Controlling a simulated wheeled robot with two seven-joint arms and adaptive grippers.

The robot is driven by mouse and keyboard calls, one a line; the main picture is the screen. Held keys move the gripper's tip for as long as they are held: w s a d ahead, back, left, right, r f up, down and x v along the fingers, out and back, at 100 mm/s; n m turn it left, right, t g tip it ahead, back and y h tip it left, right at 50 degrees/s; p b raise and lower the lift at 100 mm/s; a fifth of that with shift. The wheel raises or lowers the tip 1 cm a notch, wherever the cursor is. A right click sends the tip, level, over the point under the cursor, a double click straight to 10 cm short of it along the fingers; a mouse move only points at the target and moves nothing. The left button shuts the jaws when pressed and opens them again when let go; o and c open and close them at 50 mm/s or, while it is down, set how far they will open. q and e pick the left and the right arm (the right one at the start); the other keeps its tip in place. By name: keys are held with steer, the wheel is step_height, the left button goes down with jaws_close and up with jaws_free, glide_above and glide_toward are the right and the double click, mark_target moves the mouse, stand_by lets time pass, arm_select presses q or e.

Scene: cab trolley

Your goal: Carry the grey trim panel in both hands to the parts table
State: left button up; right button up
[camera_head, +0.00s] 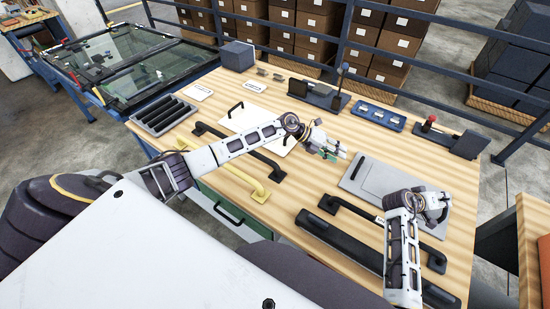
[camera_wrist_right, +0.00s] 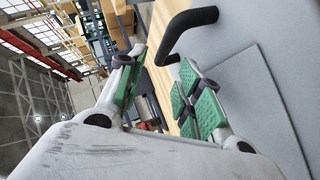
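A flat grey panel (camera_head: 385,178) lies on the wooden worktop (camera_head: 465,192), with a black handle (camera_head: 357,167) at its left end. My left gripper (camera_head: 336,149) is above the worktop, left of that handle and apart from it; its green-padded fingers look open and empty. My right gripper (camera_head: 439,207) is at the panel's right end, where my arm hides part of the panel. In the right wrist view my right gripper (camera_wrist_right: 162,90) is open with nothing between its green pads. A black handle (camera_wrist_right: 192,32) on the grey panel (camera_wrist_right: 245,75) stands just beyond the fingers.
A white panel with a handle (camera_head: 255,125), black bars (camera_head: 345,240) and yellow bars lie on the worktop. A blue tray (camera_head: 378,116) and fixtures stand behind. A rail and boxes (camera_head: 380,68) are beyond. Another wooden surface (camera_head: 535,235) is at right. I cannot tell which is the parts table.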

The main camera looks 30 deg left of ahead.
steer(key=shift+v, duration=3.4)
